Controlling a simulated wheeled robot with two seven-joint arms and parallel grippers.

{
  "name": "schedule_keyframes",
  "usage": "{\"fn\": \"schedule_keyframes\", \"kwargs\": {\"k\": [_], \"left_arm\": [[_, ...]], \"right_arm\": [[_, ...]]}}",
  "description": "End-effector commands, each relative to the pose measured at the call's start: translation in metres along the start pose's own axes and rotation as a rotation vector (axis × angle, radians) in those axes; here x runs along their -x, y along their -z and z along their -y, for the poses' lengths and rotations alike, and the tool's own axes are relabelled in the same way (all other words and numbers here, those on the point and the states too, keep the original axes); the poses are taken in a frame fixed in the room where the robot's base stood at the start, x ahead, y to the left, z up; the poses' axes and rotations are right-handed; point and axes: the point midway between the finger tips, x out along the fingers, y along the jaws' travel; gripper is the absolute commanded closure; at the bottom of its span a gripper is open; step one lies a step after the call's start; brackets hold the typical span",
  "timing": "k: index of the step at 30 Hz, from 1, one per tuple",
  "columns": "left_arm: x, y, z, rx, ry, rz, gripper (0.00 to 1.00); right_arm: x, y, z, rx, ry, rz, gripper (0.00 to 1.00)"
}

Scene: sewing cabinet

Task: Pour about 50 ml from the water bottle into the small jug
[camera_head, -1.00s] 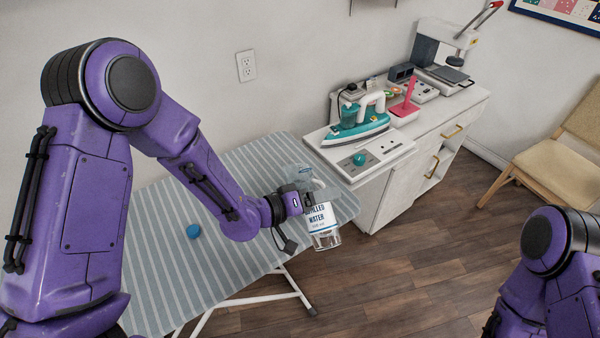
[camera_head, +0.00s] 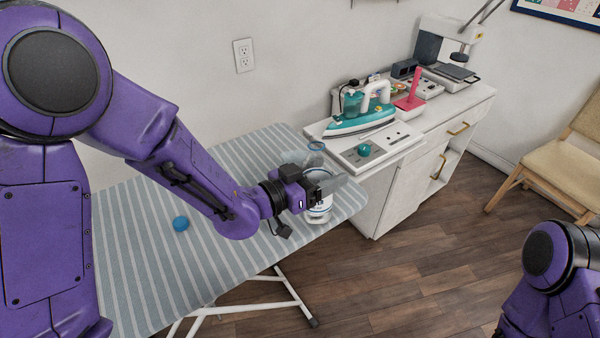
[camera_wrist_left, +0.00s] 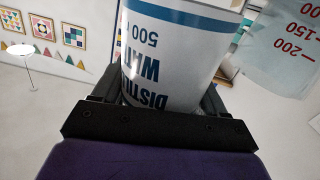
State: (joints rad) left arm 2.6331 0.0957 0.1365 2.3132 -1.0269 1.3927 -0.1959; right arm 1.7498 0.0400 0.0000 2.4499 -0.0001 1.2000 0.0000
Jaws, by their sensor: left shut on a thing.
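The water bottle (camera_head: 319,215) is clear with a white and blue label. My left gripper (camera_head: 326,187) is shut around it and hides much of its side. It looks roughly upright over the board's right end; I cannot tell whether its base touches. The label fills the middle of the left wrist view (camera_wrist_left: 175,55), its text upside down. The small jug (camera_head: 293,158) is clear and mostly hidden behind my left gripper. Its red scale marks show beside the bottle in the left wrist view (camera_wrist_left: 285,50). My right gripper is out of view.
A striped ironing board (camera_head: 130,255) carries a small round blue thing (camera_head: 181,223). A white cabinet (camera_head: 400,185) adjoins its right end, with a teal iron (camera_head: 362,115) and a pink-topped holder (camera_head: 409,103). A chair (camera_head: 550,160) stands at right.

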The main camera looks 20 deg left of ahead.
Motion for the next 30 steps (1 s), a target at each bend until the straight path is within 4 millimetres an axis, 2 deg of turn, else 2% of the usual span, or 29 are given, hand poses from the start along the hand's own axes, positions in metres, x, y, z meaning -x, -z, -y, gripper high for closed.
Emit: {"fn": "schedule_keyframes", "kwargs": {"k": [1,6,30], "left_arm": [[-0.001,-0.006,0.001,-0.033,0.0,-0.012,0.79],[-0.001,-0.003,0.0,-0.112,0.0,-0.033,0.79],[-0.001,0.0,-0.001,-0.133,0.0,-0.038,0.79]], "right_arm": [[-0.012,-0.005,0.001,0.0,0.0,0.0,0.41],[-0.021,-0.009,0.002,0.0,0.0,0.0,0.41],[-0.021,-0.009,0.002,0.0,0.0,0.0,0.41]]}}
